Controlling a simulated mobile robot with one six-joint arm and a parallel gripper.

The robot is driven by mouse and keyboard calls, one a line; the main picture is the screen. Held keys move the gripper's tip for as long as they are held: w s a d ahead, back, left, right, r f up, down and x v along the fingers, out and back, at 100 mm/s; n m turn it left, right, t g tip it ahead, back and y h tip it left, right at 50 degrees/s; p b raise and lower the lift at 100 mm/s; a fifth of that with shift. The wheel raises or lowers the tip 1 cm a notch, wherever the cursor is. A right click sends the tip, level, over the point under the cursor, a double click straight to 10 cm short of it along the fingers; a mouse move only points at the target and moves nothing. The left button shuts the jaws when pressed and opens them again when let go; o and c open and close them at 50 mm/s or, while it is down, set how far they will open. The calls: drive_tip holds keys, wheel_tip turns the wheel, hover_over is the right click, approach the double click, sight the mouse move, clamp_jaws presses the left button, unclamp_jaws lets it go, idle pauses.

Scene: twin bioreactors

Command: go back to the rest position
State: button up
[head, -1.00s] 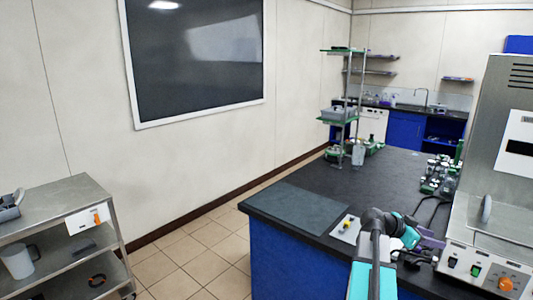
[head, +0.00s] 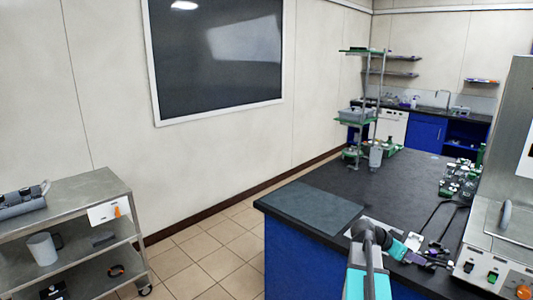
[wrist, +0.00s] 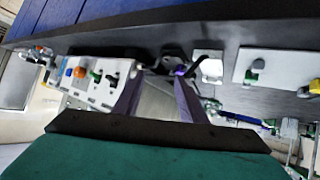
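My gripper (head: 447,256) is over the near edge of the dark bench in the head view, close to the control panel on the right. In the wrist view its two purple fingers (wrist: 156,84) stand apart, with a grey surface showing behind the gap. Nothing is seen held between them. Part of the fingers is small and hard to make out against the dark items in the head view.
The dark bench (head: 400,185) carries a green mat (head: 313,208), a green-shelved stand (head: 355,122) and glassware. A machine's control panel (head: 490,275) is beside my gripper. A metal cart (head: 85,197) stands at left; open tiled floor (head: 210,245) lies between.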

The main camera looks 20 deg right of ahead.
drive_tip(key=w+a+f+n+t+y, duration=0.2)
drive_tip(key=w+a+f+n, duration=0.45)
drive_tip(key=a, duration=0.65)
drive_tip(key=w+a+f+n+t+y, duration=0.2)
drive_tip(key=w+a+f+n+y, duration=0.1)
drive_tip(key=w+a+f, duration=0.65)
drive_tip(key=s+a+f+n+y, duration=0.1)
drive_tip(key=a+f+n+y, duration=0.2)
drive_tip(key=a, duration=0.9)
drive_tip(key=s+a+f+n+y, duration=0.1)
drive_tip(key=a+f+n, duration=0.3)
drive_tip(key=a, duration=0.9)
drive_tip(key=s+a+f+n+y, duration=0.1)
drive_tip(key=a+f+n+y, duration=0.3)
drive_tip(key=a, duration=0.8)
drive_tip(key=s+f+m+g+h+b, duration=0.1)
drive_tip(key=s+f+g+b, duration=0.5)
drive_tip(key=s+f, duration=2)
wheel_tip(320, 180, down, 4)
drive_tip(key=h+b, duration=0.1)
drive_tip(key=b, duration=0.3)
drive_tip(key=shift+a, duration=0.2)
drive_tip(key=shift+d+r, duration=0.1)
